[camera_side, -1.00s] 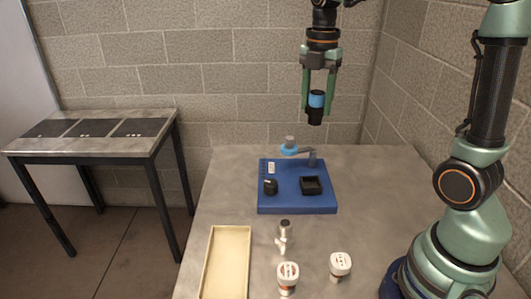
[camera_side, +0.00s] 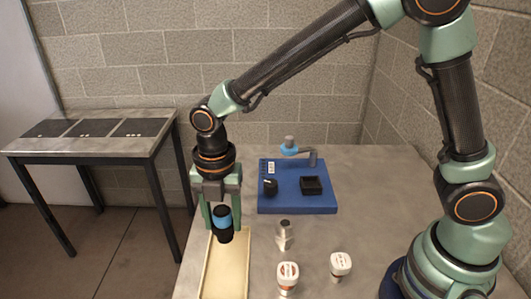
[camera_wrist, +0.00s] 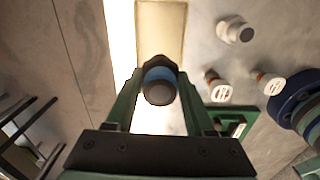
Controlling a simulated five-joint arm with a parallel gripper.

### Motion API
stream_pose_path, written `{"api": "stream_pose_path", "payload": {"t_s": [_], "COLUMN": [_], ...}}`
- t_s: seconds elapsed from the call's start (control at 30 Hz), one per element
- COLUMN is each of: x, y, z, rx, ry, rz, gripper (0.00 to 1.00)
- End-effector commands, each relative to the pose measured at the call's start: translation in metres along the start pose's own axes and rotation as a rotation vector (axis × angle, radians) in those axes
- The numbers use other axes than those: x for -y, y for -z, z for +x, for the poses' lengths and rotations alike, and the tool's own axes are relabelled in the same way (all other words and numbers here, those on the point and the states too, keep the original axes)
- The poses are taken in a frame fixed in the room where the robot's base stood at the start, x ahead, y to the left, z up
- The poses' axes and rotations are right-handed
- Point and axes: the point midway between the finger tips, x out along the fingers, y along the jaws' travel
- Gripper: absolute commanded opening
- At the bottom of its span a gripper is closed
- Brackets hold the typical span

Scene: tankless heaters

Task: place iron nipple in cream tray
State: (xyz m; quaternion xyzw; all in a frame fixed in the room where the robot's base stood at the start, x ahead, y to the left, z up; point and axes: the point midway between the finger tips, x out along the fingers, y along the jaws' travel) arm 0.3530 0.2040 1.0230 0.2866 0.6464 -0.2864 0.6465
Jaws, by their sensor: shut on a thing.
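The iron nipple (camera_side: 223,225), a dark cylinder with a blue band, is between the fingers of my gripper (camera_side: 222,216). My gripper is shut on it and holds it off the table, tilted slightly in the side view. The cream tray (camera_side: 228,272) is a long shallow tray at the table's front left. In the side view the nipple overlaps the tray's far end. In the wrist view the nipple (camera_wrist: 159,86) hangs between the fingers (camera_wrist: 160,98), with the tray (camera_wrist: 160,38) beyond it; the exact height above the tray is unclear.
A metal fitting (camera_side: 284,236) stands right of the tray. Two white-capped parts (camera_side: 288,276) (camera_side: 340,264) stand nearer the front. A blue board (camera_side: 290,203) behind carries a black knob (camera_side: 270,187), a black square holder (camera_side: 311,186) and a grey-blue fitting (camera_side: 289,147). The tray looks empty.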

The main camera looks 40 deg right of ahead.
Motion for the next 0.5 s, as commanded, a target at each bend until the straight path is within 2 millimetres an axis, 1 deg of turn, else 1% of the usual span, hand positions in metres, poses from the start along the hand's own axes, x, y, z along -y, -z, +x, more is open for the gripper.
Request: {"api": "stream_pose_path", "payload": {"t_s": [0.1,0.27,0.5], "x": [-0.001,-0.001,-0.001], "y": [0.006,0.006,0.006], "z": [0.005,0.015,0.04], "rx": [0.0,0.0,-0.001], "ry": [0.001,0.002,0.003], "rz": [-0.011,-0.011,-0.01], "gripper": [0.0,0.0,0.0]}}
